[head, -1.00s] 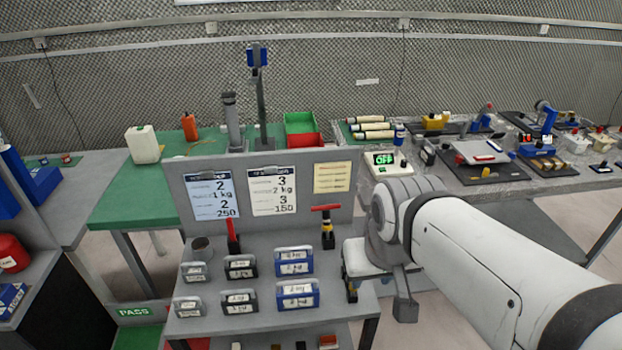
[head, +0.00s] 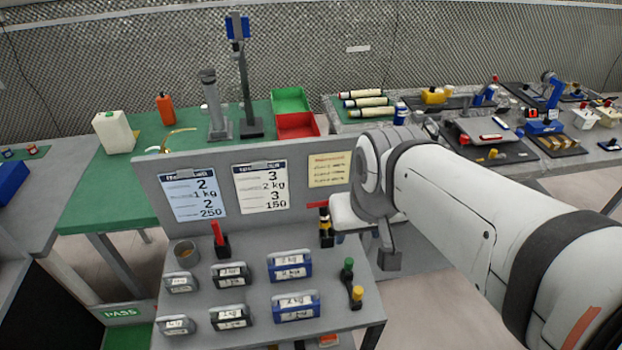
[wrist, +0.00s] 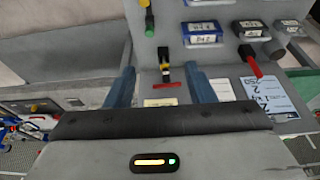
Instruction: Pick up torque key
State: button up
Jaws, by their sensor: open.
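A red T-handled tool, which looks like the torque key (head: 318,205), stands in a small black holder with a yellow band at the right of the grey bench, partly covered by my arm in the head view. In the wrist view the red T-bar of the torque key (wrist: 164,101) shows between the two blue fingers of my gripper (wrist: 162,75). The fingers are apart with nothing clamped. How far they are from the key in depth I cannot tell. In the head view my arm hides most of the gripper.
A second red-handled tool (head: 217,233) stands left of the key, also visible in the wrist view (wrist: 252,66). Blue and dark labelled weights (head: 289,267) sit in front. A back panel (head: 300,208) with cards rises behind the key.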

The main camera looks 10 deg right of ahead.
aim_at(325, 223)
jog(key=o, duration=0.6)
jog(key=w+f+m+h+b, duration=0.1)
jog(key=w+f+b, duration=0.5)
jog(key=w, duration=0.4)
jog(key=shift+f, duration=0.65)
jog(key=shift+o, duration=0.4)
jog(key=w+a+f+m+h+b, duration=0.1)
jog(key=w+a+f+b, duration=0.2)
jog(key=w+f+b, duration=0.3)
jog(key=w+f, duration=0.3)
jog(key=w, duration=0.3)
jog(key=shift+w+f+m+t, duration=0.25)
jog(key=shift+f+m+t, duration=0.05)
jog(key=shift+f, duration=0.05)
jog(key=shift+x, duration=3.95)
